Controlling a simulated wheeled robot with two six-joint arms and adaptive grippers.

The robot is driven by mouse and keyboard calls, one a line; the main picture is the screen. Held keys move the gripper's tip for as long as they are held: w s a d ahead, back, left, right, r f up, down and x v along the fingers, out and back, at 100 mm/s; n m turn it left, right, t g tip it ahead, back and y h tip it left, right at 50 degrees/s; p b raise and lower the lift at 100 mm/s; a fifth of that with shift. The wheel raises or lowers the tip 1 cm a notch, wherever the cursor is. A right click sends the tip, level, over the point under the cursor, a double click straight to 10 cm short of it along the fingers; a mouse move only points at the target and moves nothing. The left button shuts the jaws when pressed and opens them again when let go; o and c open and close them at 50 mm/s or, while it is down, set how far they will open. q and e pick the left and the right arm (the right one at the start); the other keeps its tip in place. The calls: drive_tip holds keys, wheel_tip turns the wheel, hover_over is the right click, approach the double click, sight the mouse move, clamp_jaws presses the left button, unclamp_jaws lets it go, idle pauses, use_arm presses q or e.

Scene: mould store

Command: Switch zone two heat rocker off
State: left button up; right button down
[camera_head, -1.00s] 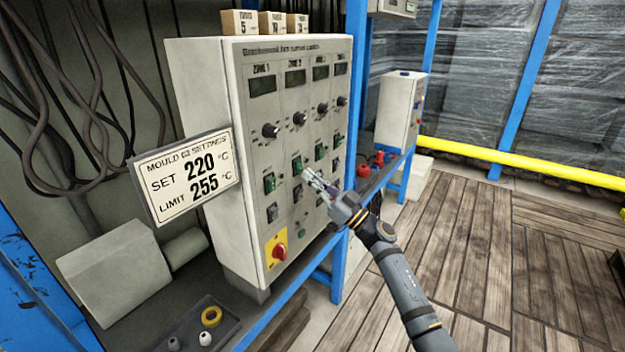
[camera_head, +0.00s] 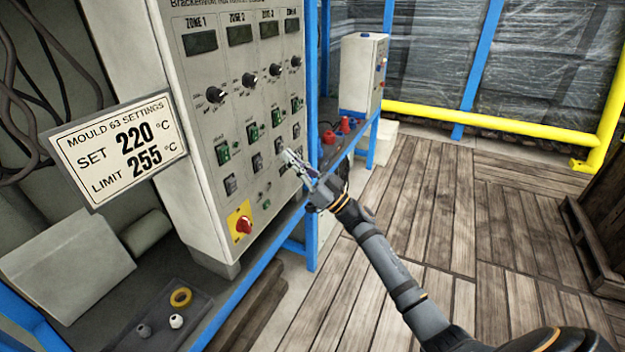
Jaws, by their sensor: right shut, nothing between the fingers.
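The grey control cabinet (camera_head: 150,70) has columns of displays, knobs and rockers. The zone 2 column has a dark display (camera_head: 240,34), a black knob (camera_head: 249,79), a green rocker (camera_head: 253,132) and a dark rocker (camera_head: 257,162) below. The small labels are too blurred to tell which is heat, and I cannot tell the rockers' positions. My right gripper (camera_head: 291,158) is shut and empty. Its tips appear in front of the lower panel, right of the zone 2 rockers, near the zone 3 dark rocker (camera_head: 279,145). Contact cannot be told. My left gripper is not in view.
A red rotary switch on a yellow plate (camera_head: 240,222) sits low on the cabinet. A settings sign (camera_head: 118,148) juts out at left. A tray (camera_head: 200,302) holds a yellow ring and small parts. A smaller grey cabinet (camera_head: 360,72) stands behind. The wooden floor at right is open.

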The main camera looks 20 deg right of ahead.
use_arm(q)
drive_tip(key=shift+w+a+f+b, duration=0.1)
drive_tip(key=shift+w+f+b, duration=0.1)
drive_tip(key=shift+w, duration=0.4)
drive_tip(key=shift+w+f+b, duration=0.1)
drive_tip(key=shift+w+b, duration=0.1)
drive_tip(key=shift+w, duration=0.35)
use_arm(e)
wheel_tip(320, 180, down, 6)
drive_tip(key=s+d, duration=0.2)
drive_tip(key=s, duration=0.1)
drive_tip(key=shift+d+r, duration=0.2)
drive_tip(key=shift+r, duration=0.05)
drive_tip(key=shift+w, duration=0.1)
